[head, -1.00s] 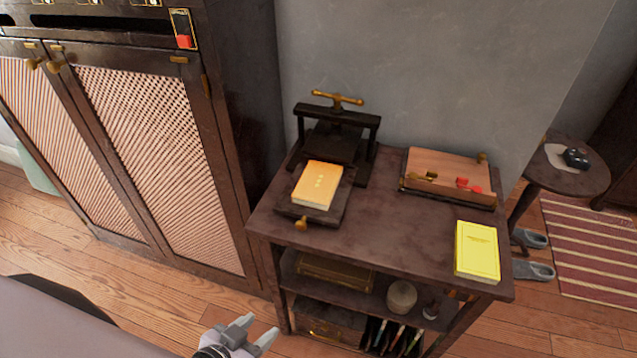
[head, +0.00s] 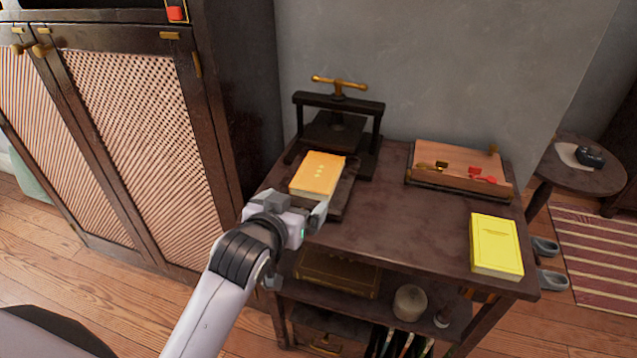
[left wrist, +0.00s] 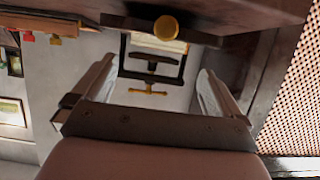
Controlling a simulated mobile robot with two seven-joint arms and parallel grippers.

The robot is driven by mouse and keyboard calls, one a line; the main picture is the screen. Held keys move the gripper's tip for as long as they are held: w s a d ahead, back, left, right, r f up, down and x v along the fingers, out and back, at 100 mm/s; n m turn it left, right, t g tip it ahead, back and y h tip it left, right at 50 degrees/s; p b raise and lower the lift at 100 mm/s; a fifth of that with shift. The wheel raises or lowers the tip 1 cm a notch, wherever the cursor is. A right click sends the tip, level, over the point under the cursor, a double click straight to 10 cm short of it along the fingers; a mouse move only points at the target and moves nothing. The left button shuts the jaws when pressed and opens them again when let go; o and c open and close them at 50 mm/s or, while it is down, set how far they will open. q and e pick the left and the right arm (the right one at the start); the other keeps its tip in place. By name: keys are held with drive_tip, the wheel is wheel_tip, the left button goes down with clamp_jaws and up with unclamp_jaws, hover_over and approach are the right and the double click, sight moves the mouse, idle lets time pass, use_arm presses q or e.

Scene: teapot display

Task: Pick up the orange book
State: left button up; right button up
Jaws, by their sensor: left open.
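The orange book (head: 317,174) lies flat on a dark board (head: 346,190) at the left front of the table, before the black press. My left gripper (head: 293,207) is open and empty, just in front of the book's near end and covering part of the board. In the left wrist view, which is upside down, its two fingers stand apart with the press between them. A pale strip at the top (left wrist: 158,43) may be the book's edge, but I cannot tell. My right gripper is not in view.
The press (head: 338,125) stands behind the book. A gold knob (left wrist: 166,28) sticks out close ahead in the left wrist view. A wooden box (head: 460,165) and a yellow book (head: 496,246) are at the right. The table's middle (head: 410,225) is clear.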

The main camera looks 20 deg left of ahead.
sight(308, 191)
use_arm(q)
drive_tip(key=shift+b+x, duration=0.55)
drive_tip(key=shift+x, duration=3)
drive_tip(key=c, duration=0.8)
